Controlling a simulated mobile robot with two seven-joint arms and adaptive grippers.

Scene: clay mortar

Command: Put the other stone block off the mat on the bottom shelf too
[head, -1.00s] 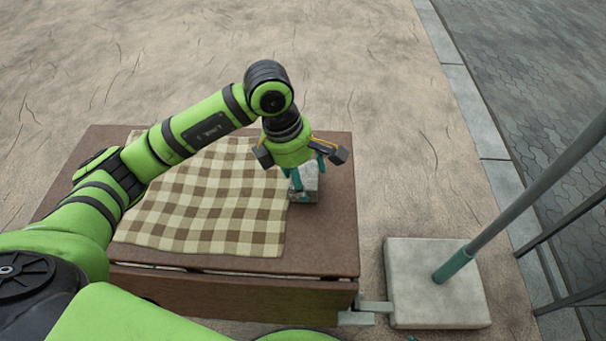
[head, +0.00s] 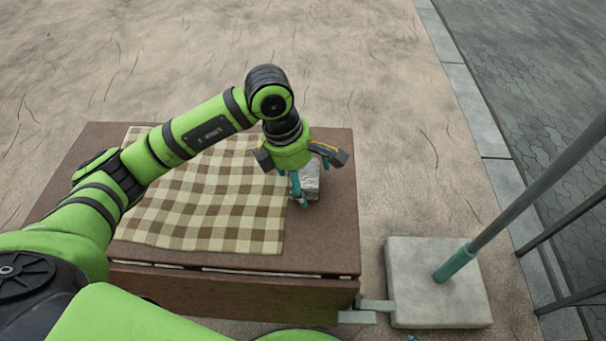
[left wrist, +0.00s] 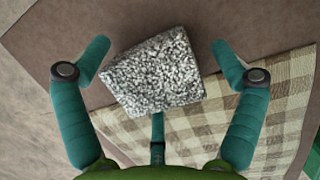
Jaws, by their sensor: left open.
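A grey, rough stone block (head: 311,180) sits on the brown table top, just right of the beige-and-brown checked mat (head: 215,205). My left gripper (head: 300,187) is over the block and hides part of it. In the left wrist view the stone block (left wrist: 155,75) lies between the spread teal fingers of my left gripper (left wrist: 158,60). One finger is on each side and a third is below it in the picture. The gripper is open, and whether any finger touches the block cannot be told. No shelf shows clearly, and my right gripper is out of view.
The brown table (head: 335,240) has a bare strip to the right of the mat. A pale square base (head: 412,285) with a slanted grey pole (head: 530,195) stands on the ground to the right. Grey paving lies beyond a kerb (head: 510,185).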

